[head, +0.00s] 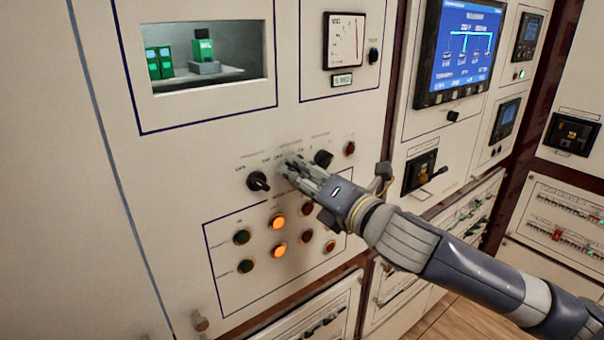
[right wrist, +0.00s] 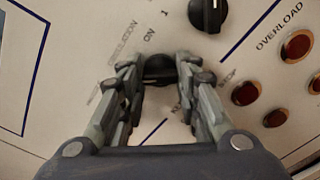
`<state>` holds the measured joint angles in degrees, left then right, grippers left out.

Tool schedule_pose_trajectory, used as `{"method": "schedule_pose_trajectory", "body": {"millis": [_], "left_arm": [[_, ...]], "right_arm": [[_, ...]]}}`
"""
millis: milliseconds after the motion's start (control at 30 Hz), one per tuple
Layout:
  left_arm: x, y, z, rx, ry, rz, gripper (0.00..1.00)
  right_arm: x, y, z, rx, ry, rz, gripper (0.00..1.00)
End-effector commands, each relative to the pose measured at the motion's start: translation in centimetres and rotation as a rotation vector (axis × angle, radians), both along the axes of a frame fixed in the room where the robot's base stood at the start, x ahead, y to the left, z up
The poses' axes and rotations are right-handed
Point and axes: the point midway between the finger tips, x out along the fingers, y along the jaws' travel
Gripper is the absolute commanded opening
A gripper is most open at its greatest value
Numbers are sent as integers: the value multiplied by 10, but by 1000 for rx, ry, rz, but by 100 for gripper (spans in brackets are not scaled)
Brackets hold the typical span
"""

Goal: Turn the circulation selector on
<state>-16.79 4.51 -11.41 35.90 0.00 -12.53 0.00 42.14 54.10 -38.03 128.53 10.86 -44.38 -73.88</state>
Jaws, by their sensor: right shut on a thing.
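The circulation selector is a black rotary knob (right wrist: 158,72) on the cream panel, with "ON" lettering beside it in the right wrist view. My right gripper (head: 289,164) reaches in from the right of the head view and is shut on this knob, with one finger on either side. In the right wrist view the fingers (right wrist: 157,64) straddle the knob. In the head view the fingers hide the selector, so its pointer angle cannot be told. My left gripper is not in view.
A black knob (head: 259,181) is left of my fingers and another (head: 323,158) right. Below are lit orange lamps (head: 278,222) and dark green and red ones. A recessed window (head: 208,57), a meter (head: 343,42) and a blue screen (head: 463,47) are above.

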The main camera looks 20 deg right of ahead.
Motion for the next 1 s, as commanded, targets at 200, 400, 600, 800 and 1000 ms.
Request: {"method": "schedule_pose_trajectory", "body": {"millis": [200,400,600,800,1000], "left_arm": [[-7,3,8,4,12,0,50],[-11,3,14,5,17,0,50],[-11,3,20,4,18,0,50],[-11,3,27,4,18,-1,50],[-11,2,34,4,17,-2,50]], "right_arm": [[0,0,2,157,56,0,7],[1,0,2,336,121,-1,7],[1,0,2,515,186,-1,7],[1,0,3,694,250,0,7],[1,0,3,874,315,1,7]]}}
